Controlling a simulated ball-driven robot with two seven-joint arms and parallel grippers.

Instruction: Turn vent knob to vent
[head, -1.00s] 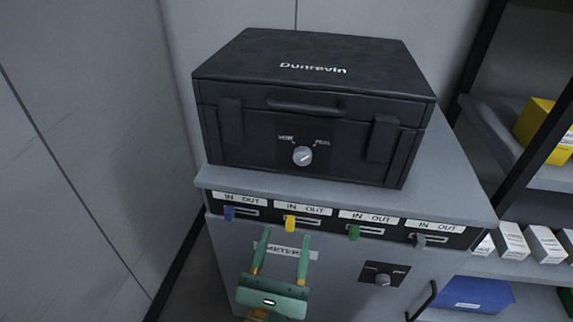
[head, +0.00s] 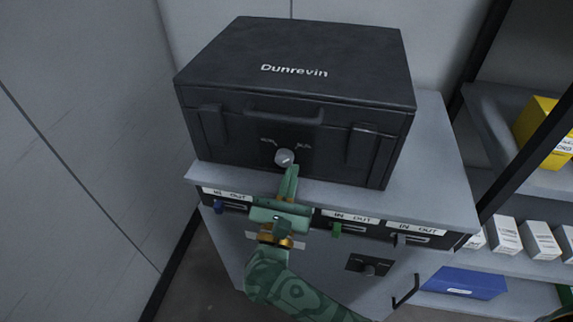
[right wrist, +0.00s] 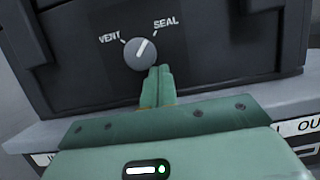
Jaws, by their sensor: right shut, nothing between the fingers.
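The vent knob (head: 284,157) is a round grey dial on the front of the black Dunrevin case (head: 300,85). In the right wrist view the knob (right wrist: 140,54) has VENT printed at its upper left and SEAL at its upper right. Its white mark points up and to the right, toward SEAL. My green right gripper (head: 291,169) is shut and empty. In the right wrist view its fingertips (right wrist: 159,70) are at the knob's lower right edge; I cannot tell whether they touch it. My left gripper is not in view.
The case stands on a grey cabinet (head: 440,150) with a row of IN/OUT slots and coloured tabs along its front edge. A shelf at right holds a yellow box (head: 545,130), white boxes and a blue bin (head: 465,284).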

